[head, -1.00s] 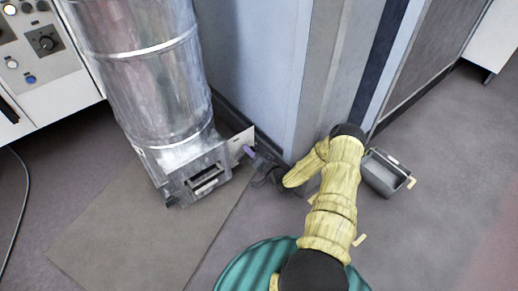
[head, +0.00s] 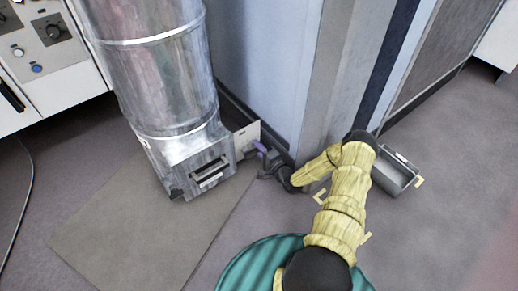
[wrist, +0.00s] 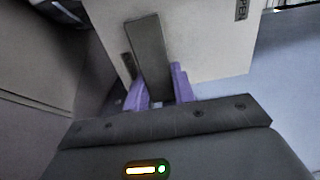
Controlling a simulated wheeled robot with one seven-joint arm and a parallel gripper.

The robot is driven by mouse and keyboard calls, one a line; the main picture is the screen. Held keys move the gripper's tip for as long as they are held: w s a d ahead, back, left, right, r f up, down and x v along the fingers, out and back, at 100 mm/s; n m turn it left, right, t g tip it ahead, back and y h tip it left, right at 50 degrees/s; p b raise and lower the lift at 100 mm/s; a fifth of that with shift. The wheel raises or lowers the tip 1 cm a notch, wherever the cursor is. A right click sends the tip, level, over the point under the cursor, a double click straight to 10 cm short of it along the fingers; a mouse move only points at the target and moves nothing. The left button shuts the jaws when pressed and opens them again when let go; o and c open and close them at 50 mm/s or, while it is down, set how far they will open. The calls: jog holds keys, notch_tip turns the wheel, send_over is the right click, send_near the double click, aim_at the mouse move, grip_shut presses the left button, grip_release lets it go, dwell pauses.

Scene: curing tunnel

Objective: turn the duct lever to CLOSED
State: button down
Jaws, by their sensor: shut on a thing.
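The duct lever (wrist: 150,60) is a dark grey bar in the wrist view, standing in front of a pale plate (wrist: 200,45). The plate also shows in the head view (head: 246,137), beside the foot of the metal duct (head: 165,75). A dark label at the plate's upper right (wrist: 242,8) seems to read OPEN. A second dark label, left of the lever, is too small to read. My gripper (wrist: 160,88) has purple fingertips on either side of the lever's lower part and is shut on it. In the head view my gripper (head: 262,152) is low beside the plate.
A blue-grey cabinet wall (head: 265,60) rises right behind the plate. A flat mat (head: 140,225) lies in front of the duct. A white control panel (head: 50,50) is at the upper left.

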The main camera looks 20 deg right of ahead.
jog(key=shift+w, duration=0.1)
jog(key=c, duration=1.2)
grip_release()
jog(key=shift+o, duration=0.2)
jog(key=p+v, duration=0.7)
jog(key=v, duration=1)
jog(key=shift+s+p, duration=0.25)
jog(key=shift+p, duration=0.05)
